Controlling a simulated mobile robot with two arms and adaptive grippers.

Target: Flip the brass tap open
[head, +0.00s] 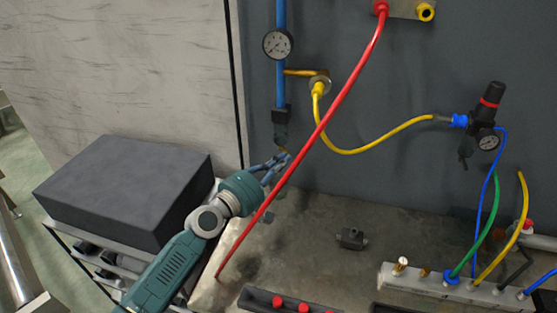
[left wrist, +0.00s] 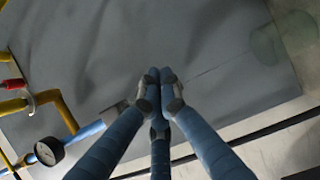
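A blue vertical pipe (head: 281,85) runs down the dark wall panel and ends in a dark block (head: 280,115). A small brass-coloured bit (head: 282,150) shows just under the pipe's lower end, partly hidden by my fingers; I cannot tell if it is the brass tap or how its lever stands. My left gripper (head: 287,158) has its blue fingertips close by it; touching or apart, I cannot tell. In the left wrist view, the fingertips (left wrist: 160,75) are together with nothing seen between them. The pipe (left wrist: 88,130) lies left of the fingers there. My right gripper is out of view.
A red hose (head: 335,105) slants across, close in front of my left gripper. A gauge (head: 278,44) and yellow branch pipe (head: 300,72) sit above. A white manifold (head: 450,290) with hoses stands at lower right. A dark box (head: 125,190) sits left. The bench (head: 300,245) has bare room.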

